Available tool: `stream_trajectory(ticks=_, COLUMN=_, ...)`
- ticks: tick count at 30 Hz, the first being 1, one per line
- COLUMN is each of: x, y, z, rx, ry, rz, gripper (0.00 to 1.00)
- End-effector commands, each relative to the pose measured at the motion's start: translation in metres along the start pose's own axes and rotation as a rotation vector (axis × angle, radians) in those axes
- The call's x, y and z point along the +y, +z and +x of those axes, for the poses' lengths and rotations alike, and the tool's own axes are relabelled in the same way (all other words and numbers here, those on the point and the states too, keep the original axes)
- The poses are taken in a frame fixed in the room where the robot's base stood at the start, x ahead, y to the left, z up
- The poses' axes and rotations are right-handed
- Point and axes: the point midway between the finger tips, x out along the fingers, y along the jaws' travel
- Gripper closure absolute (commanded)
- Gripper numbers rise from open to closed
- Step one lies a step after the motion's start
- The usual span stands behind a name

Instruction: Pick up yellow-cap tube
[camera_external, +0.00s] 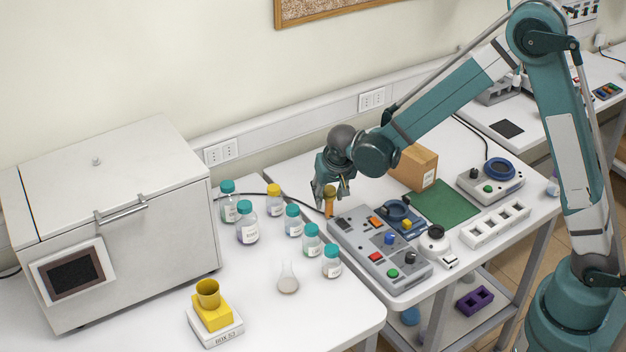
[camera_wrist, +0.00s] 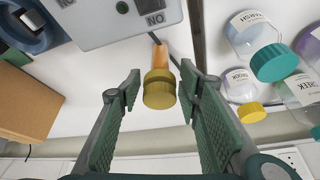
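The yellow-cap tube (camera_external: 330,205) has an orange body and a dark yellow cap. It stands upright beside the far left corner of the grey control box; what holds its base is hidden. In the wrist view its cap (camera_wrist: 159,88) lies between my two fingers, with the orange body beyond it. My gripper (camera_external: 329,197) points down over the tube. In the wrist view my gripper (camera_wrist: 161,83) is open, with a gap between each green finger pad and the cap.
The grey control box (camera_external: 353,240) is close to the tube. Several capped bottles (camera_external: 292,221) stand to the left, one with a yellow cap (camera_external: 274,190). A cardboard box (camera_external: 415,167) and green mat (camera_external: 445,203) lie to the right.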

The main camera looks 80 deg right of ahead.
Motion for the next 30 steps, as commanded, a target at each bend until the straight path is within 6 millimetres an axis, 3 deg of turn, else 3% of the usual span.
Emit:
stream_trajectory(ticks=13, x=0.000, y=-0.002, z=0.038, rx=0.000, ry=0.000, rz=0.000, gripper=0.65)
stream_trajectory(ticks=30, x=0.000, y=-0.002, z=0.042, rx=0.000, ry=0.000, rz=0.000, gripper=0.65)
